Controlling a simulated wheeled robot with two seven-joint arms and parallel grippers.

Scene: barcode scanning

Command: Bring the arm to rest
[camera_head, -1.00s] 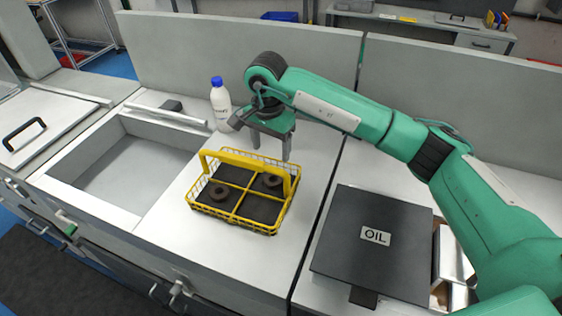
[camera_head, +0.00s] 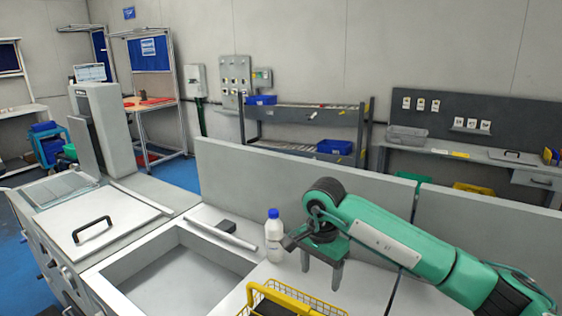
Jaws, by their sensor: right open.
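My right gripper (camera_head: 322,276) hangs from the green arm that comes in from the right. Its two grey fingers point down, apart and empty, above the white counter. A white bottle with a blue cap (camera_head: 274,238) stands upright just left of the gripper, near the back panel; I cannot tell whether they touch. The yellow wire basket (camera_head: 262,289) is below the gripper and cut off by the bottom edge. My left gripper is not in view.
A sunken basin (camera_head: 178,272) lies left of the basket. A closed lid with a black handle (camera_head: 97,224) is farther left. A grey upright panel (camera_head: 300,187) runs behind the counter. Shelves and a grey workbench (camera_head: 520,176) stand beyond it.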

